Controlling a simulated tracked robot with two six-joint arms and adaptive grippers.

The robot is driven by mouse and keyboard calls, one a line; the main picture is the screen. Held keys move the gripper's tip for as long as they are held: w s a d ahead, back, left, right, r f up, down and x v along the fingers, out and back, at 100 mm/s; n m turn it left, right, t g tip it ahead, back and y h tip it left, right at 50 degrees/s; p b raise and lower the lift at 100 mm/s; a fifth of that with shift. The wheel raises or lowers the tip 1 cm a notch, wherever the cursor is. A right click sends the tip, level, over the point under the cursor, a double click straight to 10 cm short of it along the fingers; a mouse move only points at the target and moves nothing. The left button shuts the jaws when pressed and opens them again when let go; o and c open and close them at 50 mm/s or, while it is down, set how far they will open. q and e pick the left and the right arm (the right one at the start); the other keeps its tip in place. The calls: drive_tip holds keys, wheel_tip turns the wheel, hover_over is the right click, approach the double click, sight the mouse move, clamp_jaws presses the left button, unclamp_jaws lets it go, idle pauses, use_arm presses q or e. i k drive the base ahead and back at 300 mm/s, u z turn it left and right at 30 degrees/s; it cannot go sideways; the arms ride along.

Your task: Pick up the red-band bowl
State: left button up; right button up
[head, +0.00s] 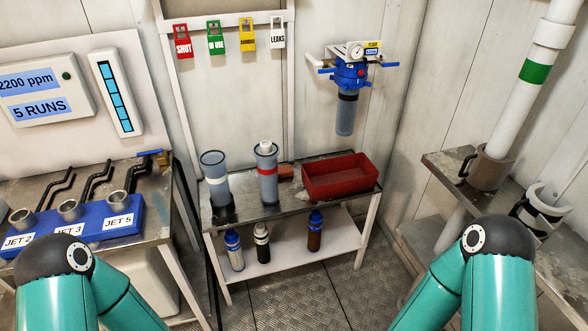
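The red-band bowl (268,187) is a grey-blue see-through cylinder with a red band around it. It stands upright on the metal top of the small bench in the middle of the head view. Something white and round sits in its mouth. A similar bowl with a white band (217,188) stands to its left, a short gap away. Only teal and black links of my two arms show at the bottom left and bottom right. Neither gripper is in view, and nothing touches the red-band bowl.
A red tray (342,182) stands right of the bowl, with a small reddish block (286,171) between them. Several bottles stand on the lower shelf (285,252). A blue filter housing (349,75) hangs on the wall. A blue jet rack (90,226) is at left.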

sight(267, 167)
drive_tip(key=z, duration=0.45)
drive_tip(key=i, duration=1.3)
drive_tip(key=u, duration=0.35)
